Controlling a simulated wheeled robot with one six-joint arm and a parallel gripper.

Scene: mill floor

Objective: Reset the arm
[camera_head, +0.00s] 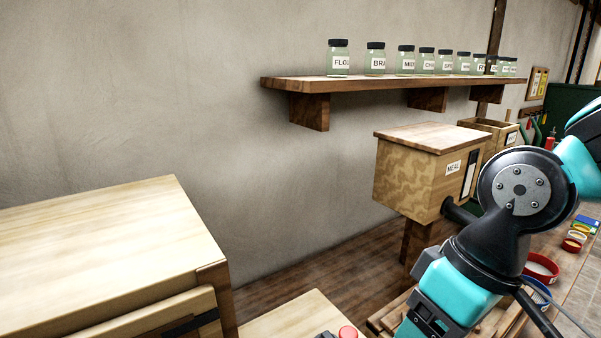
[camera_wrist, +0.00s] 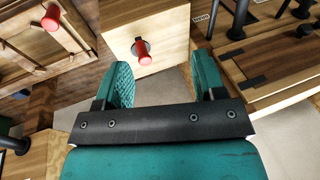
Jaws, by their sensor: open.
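My gripper (camera_wrist: 162,84) shows in the wrist view with its two teal fingers apart and nothing between them. Beyond the fingers is a pale wooden block (camera_wrist: 143,65) with a red knob (camera_wrist: 141,47) on a dark base. My arm, teal and black, rises at the right of the head view and is bent at a round black joint. My gripper is not visible in the head view.
A shelf (camera_head: 340,84) holds several labelled jars (camera_head: 338,60). Below it stands a wooden box marked MEAL (camera_head: 415,178), close behind my arm. A pale wooden cabinet (camera_head: 100,255) fills the lower left. Bowls (camera_head: 541,268) sit on the bench at right.

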